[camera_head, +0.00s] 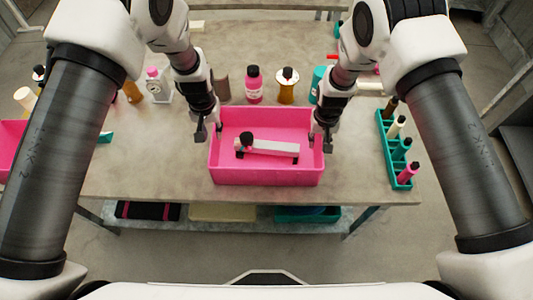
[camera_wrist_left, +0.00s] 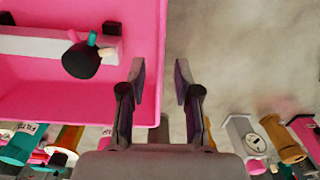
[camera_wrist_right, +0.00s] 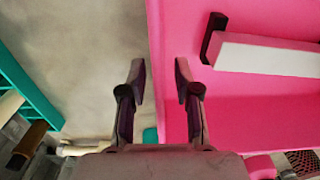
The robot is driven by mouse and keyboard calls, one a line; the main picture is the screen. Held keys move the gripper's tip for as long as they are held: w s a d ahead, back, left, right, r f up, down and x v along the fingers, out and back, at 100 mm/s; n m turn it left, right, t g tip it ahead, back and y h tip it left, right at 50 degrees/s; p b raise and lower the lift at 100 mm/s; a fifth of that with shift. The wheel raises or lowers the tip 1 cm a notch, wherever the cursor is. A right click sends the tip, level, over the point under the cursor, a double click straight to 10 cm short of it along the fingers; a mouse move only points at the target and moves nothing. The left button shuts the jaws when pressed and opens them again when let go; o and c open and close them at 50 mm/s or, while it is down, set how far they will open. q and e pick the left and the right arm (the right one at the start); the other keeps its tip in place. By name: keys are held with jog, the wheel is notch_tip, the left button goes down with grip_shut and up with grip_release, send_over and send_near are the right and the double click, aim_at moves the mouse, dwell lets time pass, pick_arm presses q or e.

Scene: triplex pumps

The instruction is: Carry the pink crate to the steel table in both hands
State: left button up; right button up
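The pink crate (camera_head: 265,177) sits on the worktable (camera_head: 150,182) in front of me, near its front edge. It holds a white bar-shaped part (camera_head: 272,147) with a black knob (camera_head: 246,138). My left gripper (camera_head: 209,131) is at the crate's left side wall, open, with one finger on each side of the wall in the left wrist view (camera_wrist_left: 161,82). My right gripper (camera_head: 321,132) is at the right side wall, also open, its fingers astride the wall in the right wrist view (camera_wrist_right: 158,80). Whether the fingers touch the wall I cannot tell.
Several bottles, including a pink one (camera_head: 254,86) and an amber one (camera_head: 287,86), stand behind the crate. A teal rack (camera_head: 392,150) with several bottles stands at the right. Another pink bin (camera_head: 10,140) is at the far left. Another surface (camera_head: 270,4) shows at the top.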

pick_arm(q)
notch_tip(320, 180, up, 5)
jog(key=shift+s+r, duration=0.1)
jog(key=shift+s, duration=0.05)
pick_arm(e)
jog(key=shift+s, duration=0.1)
pick_arm(q)
jog(key=shift+r, duration=0.15)
pick_arm(e)
jog(key=shift+r, duration=0.2)
notch_tip(320, 180, up, 12)
jog(key=shift+f, duration=0.1)
jog(key=shift+s+f, duration=0.1)
